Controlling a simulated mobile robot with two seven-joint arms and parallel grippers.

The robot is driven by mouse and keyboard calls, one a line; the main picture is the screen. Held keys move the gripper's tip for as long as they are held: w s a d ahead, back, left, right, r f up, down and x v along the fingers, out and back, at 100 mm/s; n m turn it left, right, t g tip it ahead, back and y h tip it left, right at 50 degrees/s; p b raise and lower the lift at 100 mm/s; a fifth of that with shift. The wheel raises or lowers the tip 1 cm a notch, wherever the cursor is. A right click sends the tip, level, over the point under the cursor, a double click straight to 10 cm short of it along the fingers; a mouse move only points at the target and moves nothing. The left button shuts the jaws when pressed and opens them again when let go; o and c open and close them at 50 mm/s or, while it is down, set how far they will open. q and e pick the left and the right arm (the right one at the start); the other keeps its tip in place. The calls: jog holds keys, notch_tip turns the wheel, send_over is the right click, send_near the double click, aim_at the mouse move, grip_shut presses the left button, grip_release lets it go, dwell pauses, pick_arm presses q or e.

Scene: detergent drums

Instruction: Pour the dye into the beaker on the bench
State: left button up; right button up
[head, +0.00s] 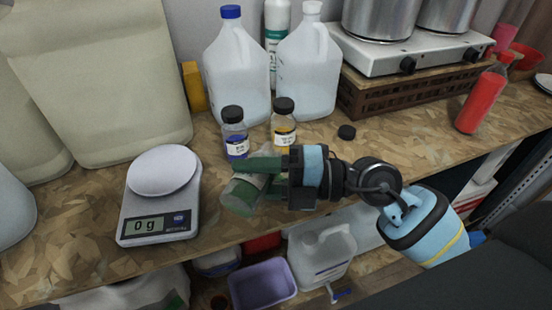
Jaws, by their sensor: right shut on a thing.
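My right gripper (272,178) reaches in from the right over the front part of the bench (75,255). It is shut on a small clear bottle (243,190) with green dye and a pale label. The bottle looks tilted, its lower left end near the bench edge; the fingers cover part of it. I cannot make out a separate beaker; it may be hidden behind or below the bottle and fingers. A loose black cap (347,132) lies on the bench behind my right arm. My left gripper is not in view.
A scale (160,195) reading 0 g stands left of the bottle. Capped blue (235,135) and amber (284,128) dye bottles stand just behind it. White jugs (237,70) stand further back. A red bottle (482,98) stands at right. Bare bench lies at front left.

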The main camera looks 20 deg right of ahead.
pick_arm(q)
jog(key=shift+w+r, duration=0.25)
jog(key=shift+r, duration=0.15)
pick_arm(e)
jog(key=shift+s+a+r+m, duration=0.1)
jog(key=shift+s+r+m, duration=0.05)
jog(key=shift+r+m, duration=0.15)
pick_arm(q)
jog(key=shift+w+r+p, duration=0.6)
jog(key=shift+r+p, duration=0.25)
jog(key=shift+p, duration=0.05)
pick_arm(e)
jog(key=shift+r+m+y, duration=0.4)
jog(key=shift+m, duration=0.3)
